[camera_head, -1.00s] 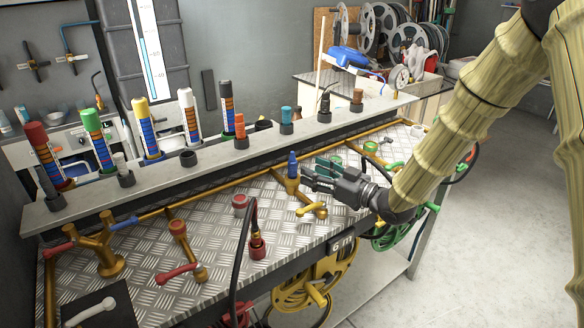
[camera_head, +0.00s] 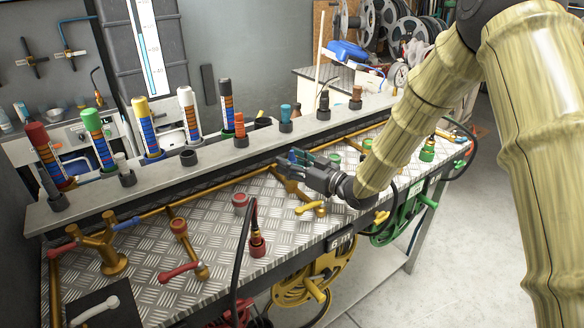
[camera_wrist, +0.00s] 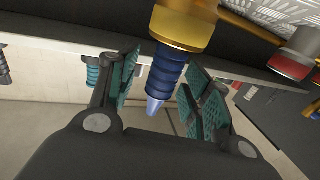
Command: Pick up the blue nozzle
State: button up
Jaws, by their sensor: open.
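The blue nozzle (camera_wrist: 166,75) shows in the wrist view, ribbed with a pale tapered tip and seated on a brass fitting (camera_wrist: 184,30). It lies between the two teal-padded fingers of my gripper (camera_wrist: 162,88), with visible space on both sides. In the head view my gripper (camera_head: 291,166) is over the middle of the workbench, at the blue nozzle (camera_head: 292,156), which the fingers mostly hide. My gripper is open and holds nothing.
A raised grey shelf (camera_head: 155,178) with several coloured tubes and nozzles runs behind the metal plate. A yellow-handled valve (camera_head: 310,208) sits just in front of my gripper. A red nozzle (camera_head: 257,245) with a black hose stands to the left.

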grip_shut()
jog(key=shift+r, duration=0.1)
